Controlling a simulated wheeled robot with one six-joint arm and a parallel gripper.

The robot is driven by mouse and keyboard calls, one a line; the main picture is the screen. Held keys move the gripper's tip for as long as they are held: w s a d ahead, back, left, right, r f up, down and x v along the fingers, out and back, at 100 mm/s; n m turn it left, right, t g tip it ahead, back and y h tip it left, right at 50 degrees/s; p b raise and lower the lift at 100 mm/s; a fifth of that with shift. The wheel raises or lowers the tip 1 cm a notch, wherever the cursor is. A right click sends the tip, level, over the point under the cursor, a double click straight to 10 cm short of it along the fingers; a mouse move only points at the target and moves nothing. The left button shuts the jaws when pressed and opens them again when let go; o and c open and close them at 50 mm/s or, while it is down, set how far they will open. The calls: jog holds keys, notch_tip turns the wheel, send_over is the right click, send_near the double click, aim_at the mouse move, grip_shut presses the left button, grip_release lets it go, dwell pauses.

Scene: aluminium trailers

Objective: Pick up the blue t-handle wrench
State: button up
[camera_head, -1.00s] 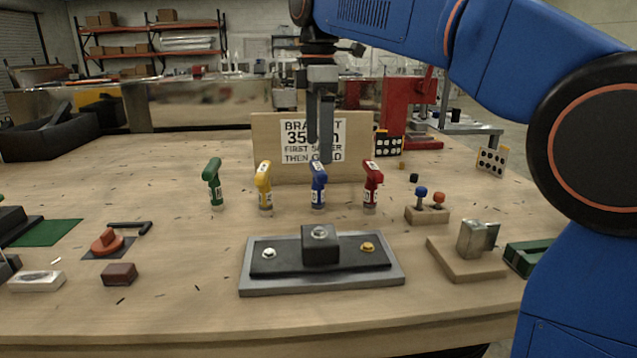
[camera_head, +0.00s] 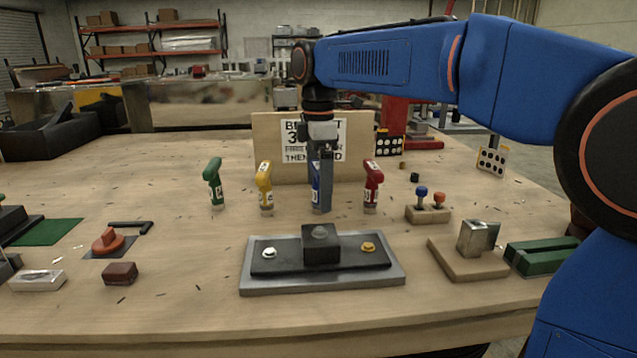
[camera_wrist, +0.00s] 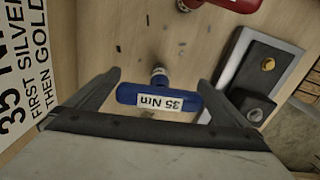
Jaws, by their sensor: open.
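The blue t-handle wrench (camera_head: 316,187) stands upright on the table, third from the left in a row of wrenches. My gripper (camera_head: 320,180) is lowered over it and partly hides it in the head view. In the wrist view the blue handle (camera_wrist: 160,97), labelled "35 Nm", lies between the two fingers of my open gripper (camera_wrist: 160,85). The fingers look apart from the handle's ends. A sign (camera_head: 297,135) behind reads partly "35 N", "first silver", "then gold".
Green (camera_head: 214,183), yellow (camera_head: 265,187) and red (camera_head: 371,186) wrenches stand beside the blue one. A dark block fixture on a metal plate (camera_head: 290,284), with a silver and a gold bolt, lies in front. The sign board (camera_head: 262,150) stands close behind.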

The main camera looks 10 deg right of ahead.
jog(key=c, duration=1.5)
notch_tip(320, 180, up, 10)
jog(key=shift+r, duration=0.1)
